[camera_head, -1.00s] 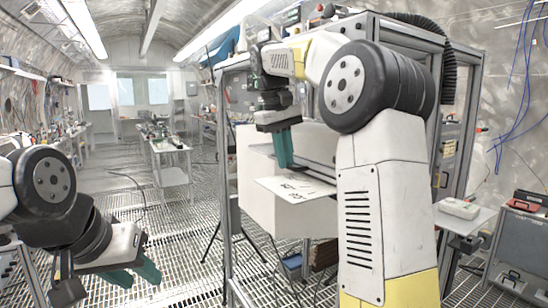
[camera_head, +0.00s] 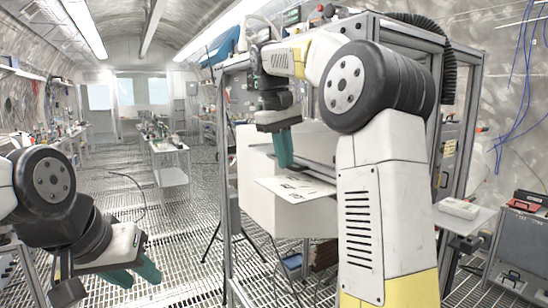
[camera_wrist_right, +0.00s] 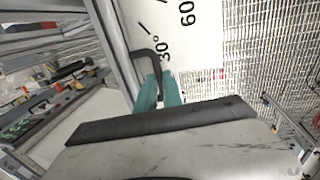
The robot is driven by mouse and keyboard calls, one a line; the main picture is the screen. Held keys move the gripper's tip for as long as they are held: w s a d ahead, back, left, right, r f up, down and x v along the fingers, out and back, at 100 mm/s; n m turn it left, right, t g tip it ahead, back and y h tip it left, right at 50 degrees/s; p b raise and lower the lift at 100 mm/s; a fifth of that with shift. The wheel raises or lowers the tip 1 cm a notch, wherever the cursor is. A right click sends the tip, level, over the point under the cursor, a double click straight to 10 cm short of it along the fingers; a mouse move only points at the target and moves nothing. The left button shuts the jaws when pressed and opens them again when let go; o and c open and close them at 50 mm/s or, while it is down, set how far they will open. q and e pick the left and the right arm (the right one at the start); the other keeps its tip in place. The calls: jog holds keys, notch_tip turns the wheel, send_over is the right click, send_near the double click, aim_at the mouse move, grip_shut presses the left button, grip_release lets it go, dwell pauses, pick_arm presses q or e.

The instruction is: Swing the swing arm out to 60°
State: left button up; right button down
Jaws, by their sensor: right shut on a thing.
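In the right wrist view, a white dial plate (camera_wrist_right: 205,45) carries black tick marks with 30° and 60. The swing arm, a grey bar (camera_wrist_right: 113,45), lies along the plate's left edge, close to the 30° mark. A dark bent handle (camera_wrist_right: 145,56) stands at the bar. My right gripper (camera_wrist_right: 159,92) is shut on this handle, partly hiding it. In the head view, my right gripper (camera_head: 284,150) points down just above the white dial plate (camera_head: 291,187). My left gripper (camera_head: 133,273) is at the lower left, empty, its teal fingers apart.
A grey metal frame (camera_head: 229,200) stands around the dial, with a white panel (camera_head: 262,205) behind it. A side table (camera_head: 462,215) and a dark cabinet (camera_head: 515,245) stand at the right. The grated floor (camera_head: 180,225) left of the frame is mostly clear.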

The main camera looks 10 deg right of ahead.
aim_at(275, 191)
dwell(0.3)
jog(key=shift+s+a+n, duration=0.55)
jog(key=shift+n, duration=0.05)
jog(key=s+a+n, duration=0.2)
jog(key=s, duration=0.1)
jog(key=s+a+n, duration=0.1)
jog(key=n, duration=0.1)
jog(key=shift+s+t, duration=0.35)
jog(key=shift+t, duration=0.05)
jog(key=s+n, duration=0.1)
jog(key=s, duration=0.1)
jog(key=s+n, duration=0.2)
jog(key=s+a+n+y, duration=0.1)
jog(key=s, duration=0.1)
jog(key=shift+s+n, duration=0.15)
jog(key=shift+n, duration=0.25)
jog(key=shift+s+d+n+t+y, duration=0.15)
jog(key=shift+s+n+t+y, duration=0.15)
jog(key=shift+s+n, duration=0.85)
jog(key=shift+s, duration=0.1)
jog(key=c, duration=1.5)
grip_release()
